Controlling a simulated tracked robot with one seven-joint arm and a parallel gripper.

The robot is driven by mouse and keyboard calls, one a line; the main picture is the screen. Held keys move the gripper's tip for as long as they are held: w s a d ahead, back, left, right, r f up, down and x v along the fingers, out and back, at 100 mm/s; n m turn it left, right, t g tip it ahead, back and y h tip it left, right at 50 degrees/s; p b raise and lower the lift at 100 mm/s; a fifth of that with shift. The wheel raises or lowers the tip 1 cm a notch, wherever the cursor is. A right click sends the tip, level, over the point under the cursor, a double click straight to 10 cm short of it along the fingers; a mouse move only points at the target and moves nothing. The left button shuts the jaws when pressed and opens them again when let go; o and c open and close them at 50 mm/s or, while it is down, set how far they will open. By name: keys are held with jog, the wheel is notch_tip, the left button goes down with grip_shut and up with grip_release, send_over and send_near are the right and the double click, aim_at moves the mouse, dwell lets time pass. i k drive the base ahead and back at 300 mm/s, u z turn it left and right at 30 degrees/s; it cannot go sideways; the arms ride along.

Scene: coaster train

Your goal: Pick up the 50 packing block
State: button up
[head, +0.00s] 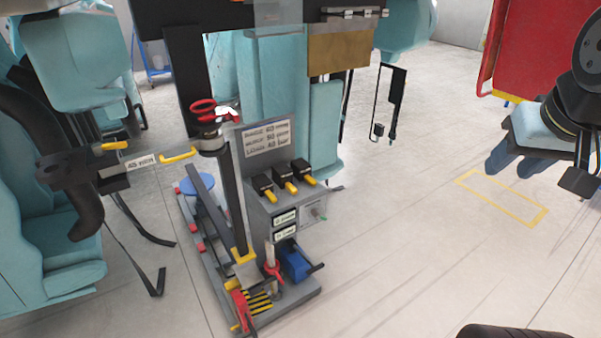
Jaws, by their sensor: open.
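Three black blocks with yellow tabs stand in a row on top of a grey cabinet: the left block (262,185), the middle block (284,176) and the right block (301,170). They may be packing blocks, but I cannot read a 50 on any of them. My gripper (514,163) is at the right, with bluish fingers pointing down and left. It is open, shows nothing held, and is well apart from the blocks.
The grey cabinet (318,197) stands on a low wheeled base beside a dark post (234,200). A sign plate (267,140) rises behind the blocks. Teal seats (60,270) are at the left. Floor between cabinet and gripper is clear; a black strap (397,95) hangs above it.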

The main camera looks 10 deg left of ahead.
aim_at(262, 185)
jog(key=u, duration=0.65)
jog(key=i, duration=0.15)
jog(key=z, duration=2.2)
jog(key=k, duration=2)
jog(key=u, duration=1.85)
jog(key=i, duration=0.95)
jog(key=u, duration=0.1)
